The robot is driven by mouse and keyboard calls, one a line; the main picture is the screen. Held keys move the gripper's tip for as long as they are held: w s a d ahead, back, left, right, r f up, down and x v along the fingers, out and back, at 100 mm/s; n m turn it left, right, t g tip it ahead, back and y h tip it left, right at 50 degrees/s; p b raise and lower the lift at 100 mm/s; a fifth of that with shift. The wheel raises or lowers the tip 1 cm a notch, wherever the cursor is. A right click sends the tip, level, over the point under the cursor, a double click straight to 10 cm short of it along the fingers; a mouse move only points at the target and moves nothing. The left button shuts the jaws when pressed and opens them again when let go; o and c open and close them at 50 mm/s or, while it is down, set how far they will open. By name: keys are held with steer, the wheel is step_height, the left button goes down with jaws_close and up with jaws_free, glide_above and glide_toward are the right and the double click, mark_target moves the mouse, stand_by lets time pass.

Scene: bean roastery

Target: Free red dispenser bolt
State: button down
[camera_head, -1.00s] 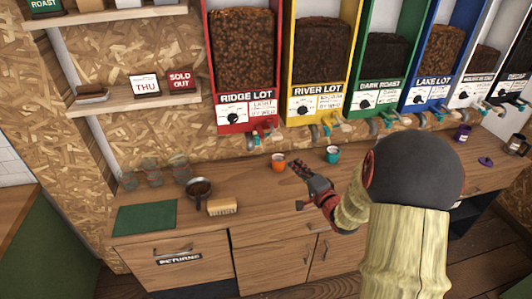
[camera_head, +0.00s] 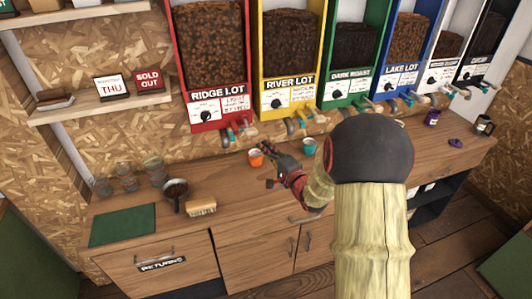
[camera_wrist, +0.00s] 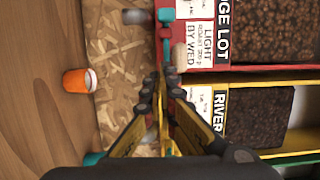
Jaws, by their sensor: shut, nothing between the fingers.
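The red dispenser (camera_head: 211,70), labelled Ridge Lot, hangs on the wall, full of dark beans. Its spout fittings (camera_head: 240,131), with teal and red parts, stick out below the label. They also show at the top of the wrist view, where a teal piece (camera_wrist: 166,15) sits beside red parts. I cannot tell which part is the bolt. My gripper (camera_head: 264,148) is shut and empty, below and a little right of these fittings in the head view, close to the orange cup (camera_head: 255,158). In the wrist view the fingertips (camera_wrist: 160,82) point toward the wall, apart from the fittings.
The orange cup (camera_wrist: 80,81) stands left of the fingers in the wrist view. A teal cup (camera_head: 309,146) stands to the right on the counter. Yellow (camera_head: 290,60), green and blue dispensers hang further right. A pan (camera_head: 175,193), brush (camera_head: 201,208) and green mat (camera_head: 122,225) lie left.

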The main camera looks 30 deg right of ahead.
steer(key=w+a+b, duration=0.1)
steer(key=w+a, duration=0.2)
steer(key=w, duration=0.3)
steer(key=shift+w+a, duration=0.3)
steer(key=shift+w, duration=0.1)
steer(key=a, duration=0.2)
steer(key=w+a, duration=0.1)
steer(key=a, duration=0.1)
steer(key=shift+b, duration=0.4)
